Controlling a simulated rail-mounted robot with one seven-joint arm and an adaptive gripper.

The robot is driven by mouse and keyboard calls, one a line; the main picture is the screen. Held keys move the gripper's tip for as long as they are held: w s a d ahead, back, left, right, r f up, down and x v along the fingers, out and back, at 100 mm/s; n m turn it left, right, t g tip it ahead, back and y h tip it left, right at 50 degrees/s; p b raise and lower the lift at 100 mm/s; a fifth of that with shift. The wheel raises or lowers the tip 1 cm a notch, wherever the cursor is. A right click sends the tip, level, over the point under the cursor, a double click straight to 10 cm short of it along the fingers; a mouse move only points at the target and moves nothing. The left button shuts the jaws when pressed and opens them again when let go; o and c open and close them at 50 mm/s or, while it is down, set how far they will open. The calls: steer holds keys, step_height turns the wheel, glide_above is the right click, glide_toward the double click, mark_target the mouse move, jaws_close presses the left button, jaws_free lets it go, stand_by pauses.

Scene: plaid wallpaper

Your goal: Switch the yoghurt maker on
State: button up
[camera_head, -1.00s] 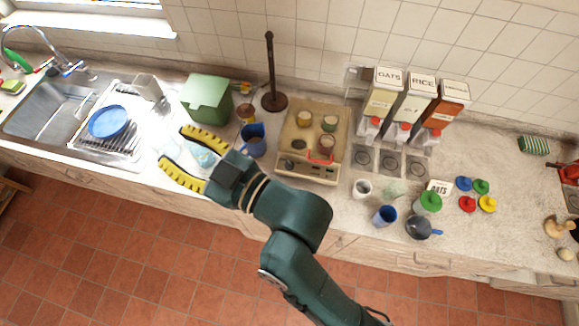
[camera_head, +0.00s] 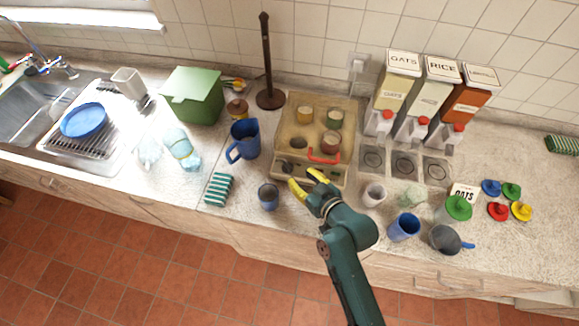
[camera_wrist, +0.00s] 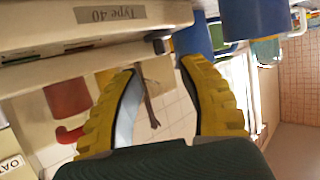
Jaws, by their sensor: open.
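The yoghurt maker (camera_head: 350,118) is a tan, open-topped box with several small jars and a red handle (camera_head: 322,158) inside. Its front panel bears controls, too small to read in the head view. The wrist view shows a pale panel with a "Type 40" label (camera_wrist: 110,14) and a small dark knob or switch (camera_wrist: 161,43) at its end. My gripper (camera_head: 304,180) has yellow fingers, spread apart and empty, just in front of the panel. In the wrist view the fingertips (camera_wrist: 158,66) are near the dark part; I cannot tell whether they touch it.
A dark blue cup (camera_head: 268,197) and a striped sponge (camera_head: 219,189) stand left of my gripper. A blue jug (camera_head: 245,139) is left of the maker. A pale cup (camera_head: 374,194) and a blue cup (camera_head: 404,227) stand to its right, below the dispensers (camera_head: 428,95).

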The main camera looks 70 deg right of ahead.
mark_target(291, 168)
steer(key=x, duration=0.7)
steer(key=shift+w+d+b, duration=0.1)
steer(key=shift+b, duration=0.2)
steer(key=shift+f, duration=0.1)
jaws_close()
